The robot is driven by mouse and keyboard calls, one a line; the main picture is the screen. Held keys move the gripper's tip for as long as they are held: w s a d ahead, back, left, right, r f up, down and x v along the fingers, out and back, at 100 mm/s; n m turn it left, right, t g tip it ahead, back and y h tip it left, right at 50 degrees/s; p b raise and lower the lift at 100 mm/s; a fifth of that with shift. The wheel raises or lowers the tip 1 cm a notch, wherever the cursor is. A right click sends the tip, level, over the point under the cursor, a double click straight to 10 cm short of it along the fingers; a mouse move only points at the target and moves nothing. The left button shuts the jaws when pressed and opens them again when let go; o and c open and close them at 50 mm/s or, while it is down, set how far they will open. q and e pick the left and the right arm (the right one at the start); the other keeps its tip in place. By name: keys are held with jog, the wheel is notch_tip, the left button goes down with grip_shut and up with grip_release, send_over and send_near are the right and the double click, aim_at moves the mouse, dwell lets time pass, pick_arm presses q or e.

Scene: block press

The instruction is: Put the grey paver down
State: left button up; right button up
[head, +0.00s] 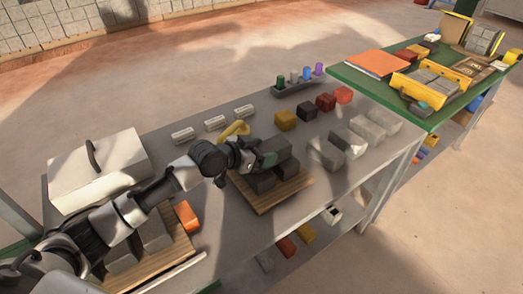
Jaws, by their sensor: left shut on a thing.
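My left gripper (262,160) is over the wooden board (270,206) in the middle of the grey bench. It is shut on a dark grey paver (276,147), which it holds at the board's far side. Other dark grey pavers (262,182) sit on the board just below and beside it. The gripper and wrist hide part of the held paver, and I cannot tell whether it touches the ones under it. My right gripper is not in view.
A yellow ring-like thing (234,129) lies just behind the wrist. Yellow (286,120), black and red blocks and pale grey blocks (367,129) stand to the right. A white lidded box (98,172) and a second board with grey blocks are at left.

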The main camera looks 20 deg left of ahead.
pick_arm(q)
jog(key=o, duration=1.5)
jog(key=shift+s+a+r+p, duration=0.1)
jog(key=shift+s+r+p, duration=0.05)
jog(key=shift+r+p, duration=0.3)
jog(key=b+v, duration=0.1)
jog(key=v, duration=1)
jog(key=shift+s+a, duration=0.2)
jog(key=shift+s, duration=0.1)
